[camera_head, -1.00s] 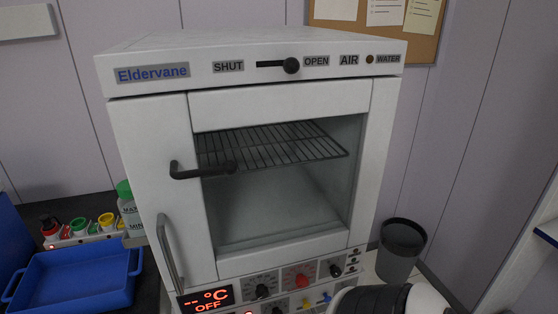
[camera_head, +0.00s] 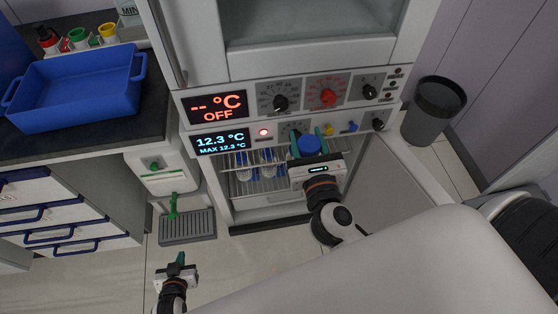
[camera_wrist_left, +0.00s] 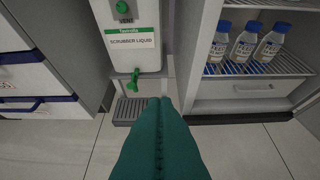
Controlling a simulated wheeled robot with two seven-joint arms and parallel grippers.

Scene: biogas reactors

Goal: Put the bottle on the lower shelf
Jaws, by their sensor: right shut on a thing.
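A blue-capped bottle (camera_head: 310,145) is held between the green fingers of my right gripper (camera_head: 308,152), at the opening of the lower compartment below the oven. Its body is mostly hidden by the gripper. A wire shelf (camera_head: 250,187) inside that compartment bears several bottles; the wrist view shows the shelf (camera_wrist_left: 290,70) with blue-capped bottles (camera_wrist_left: 243,45) standing on it. I cannot tell whether the held bottle touches the shelf. My left gripper (camera_head: 179,262) is low over the floor at the left, empty, its green fingers (camera_wrist_left: 158,115) together.
The compartment's open door (camera_head: 405,185) stands to the right of my right gripper. A dark bin (camera_head: 437,112) is beyond it. A scrubber liquid dispenser (camera_wrist_left: 130,35) with a grey drip tray (camera_head: 188,228) is left of the compartment. A blue tray (camera_head: 75,92) sits on the counter.

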